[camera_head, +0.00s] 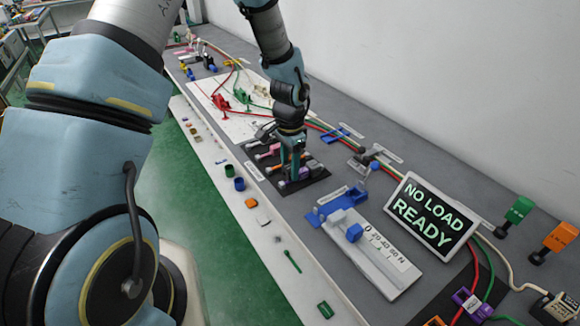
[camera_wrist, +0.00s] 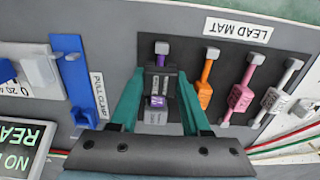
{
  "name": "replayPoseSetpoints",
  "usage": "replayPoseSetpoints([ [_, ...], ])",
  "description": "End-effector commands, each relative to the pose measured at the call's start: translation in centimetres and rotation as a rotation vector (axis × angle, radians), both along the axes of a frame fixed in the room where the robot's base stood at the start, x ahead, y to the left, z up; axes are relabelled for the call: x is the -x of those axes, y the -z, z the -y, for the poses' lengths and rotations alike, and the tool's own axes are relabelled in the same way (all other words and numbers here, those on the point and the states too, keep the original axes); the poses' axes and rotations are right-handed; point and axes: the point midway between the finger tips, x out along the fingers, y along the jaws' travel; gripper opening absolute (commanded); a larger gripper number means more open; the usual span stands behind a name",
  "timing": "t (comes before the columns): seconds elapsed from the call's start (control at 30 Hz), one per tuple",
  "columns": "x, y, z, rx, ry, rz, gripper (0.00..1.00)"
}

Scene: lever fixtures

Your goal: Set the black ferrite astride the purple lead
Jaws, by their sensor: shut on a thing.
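My gripper (camera_wrist: 160,78), with teal fingers, is shut on the black ferrite (camera_wrist: 160,83) in the wrist view. The ferrite is over the purple lead, in line with it. The purple lead (camera_wrist: 161,52) shows its purple and grey end beyond the ferrite; a purple block with a pale label (camera_wrist: 157,102) shows on the near side. I cannot tell whether the ferrite touches the lead or sits a little above it. In the head view my gripper (camera_head: 294,165) points down over the lead mat (camera_head: 318,187), and the purple lead (camera_head: 305,173) is partly hidden behind it.
Orange (camera_wrist: 206,80), pink (camera_wrist: 245,90) and grey (camera_wrist: 282,95) leads lie beside the purple one on the mat. A blue pull clamp (camera_wrist: 74,75) stands to the left in the wrist view. A NO LOAD READY display (camera_head: 431,216) stands right of the mat.

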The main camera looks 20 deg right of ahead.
Motion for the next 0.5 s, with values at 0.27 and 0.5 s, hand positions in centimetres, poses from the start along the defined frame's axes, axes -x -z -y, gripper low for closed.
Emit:
replayPoseSetpoints([
  [0.27, 0.0, 0.8, 0.0, 0.0, 0.0, 0.0, 0.0],
  [0.5, 0.0, 1.4, 0.0, -0.001, 0.0, 0.0, 0.0],
])
